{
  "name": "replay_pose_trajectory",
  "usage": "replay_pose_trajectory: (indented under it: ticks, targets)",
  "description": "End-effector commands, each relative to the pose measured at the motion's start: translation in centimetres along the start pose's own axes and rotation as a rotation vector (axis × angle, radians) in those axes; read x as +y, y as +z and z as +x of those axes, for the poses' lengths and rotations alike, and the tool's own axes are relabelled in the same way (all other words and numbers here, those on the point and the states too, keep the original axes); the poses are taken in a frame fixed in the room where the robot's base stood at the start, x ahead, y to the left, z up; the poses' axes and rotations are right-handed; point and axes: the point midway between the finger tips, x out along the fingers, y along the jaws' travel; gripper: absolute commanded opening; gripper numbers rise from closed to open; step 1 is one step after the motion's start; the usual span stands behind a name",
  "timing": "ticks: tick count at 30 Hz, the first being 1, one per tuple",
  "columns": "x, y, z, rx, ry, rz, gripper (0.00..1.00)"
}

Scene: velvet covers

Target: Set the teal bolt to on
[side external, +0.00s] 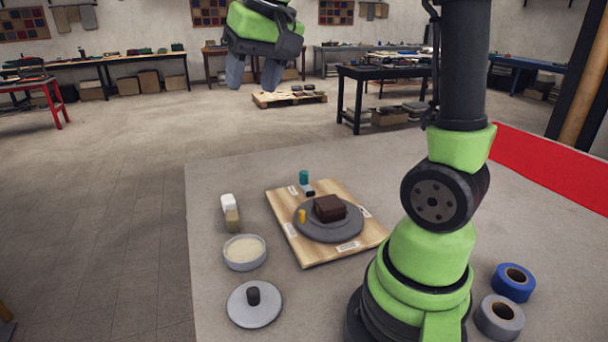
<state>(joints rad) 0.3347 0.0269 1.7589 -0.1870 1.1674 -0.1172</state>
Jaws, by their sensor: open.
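A wooden board (302,253) lies on the grey work surface, with small white labels near its edges, too small to read. A dark grey round plate (330,232) is on it, bearing a dark brown block (329,208). A small teal cylinder (304,177), the only teal thing here, stands at the board's far edge, beside a small black-and-white piece (308,191). I cannot tell which setting it is at. A small yellow peg (301,216) is at the plate's left. My gripper (254,82) is open and empty, high up, well apart from the board.
Left of the board are a white-and-tan block (231,213), a bowl of pale grains (245,253) and a grey disc (255,315) with a black knob. Blue tape (513,282) and grey tape (500,317) lie at the right. The surface behind the board is clear.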

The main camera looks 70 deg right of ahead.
Motion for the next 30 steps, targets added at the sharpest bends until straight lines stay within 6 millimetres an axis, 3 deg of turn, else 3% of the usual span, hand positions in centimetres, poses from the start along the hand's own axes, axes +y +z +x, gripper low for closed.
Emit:
replay_pose_trajectory:
  ticks: [1, 6, 11, 15, 19, 24, 30]
  targets:
    - [1.2, -2.1, 1.5, -0.025, 0.031, 0.035, 0.51]
    - [6.3, -7.2, 6.2, -0.098, 0.117, 0.134, 0.51]
    - [12.6, -9.9, 11.4, -0.171, 0.185, 0.235, 0.51]
    - [18.0, -10.2, 15.6, -0.227, 0.228, 0.316, 0.51]
    - [21.4, -9.7, 18.1, -0.263, 0.251, 0.367, 0.51]
    - [23.2, -9.1, 19.5, -0.280, 0.262, 0.393, 0.51]
    - [23.7, -8.3, 21.8, -0.284, 0.262, 0.392, 0.51]
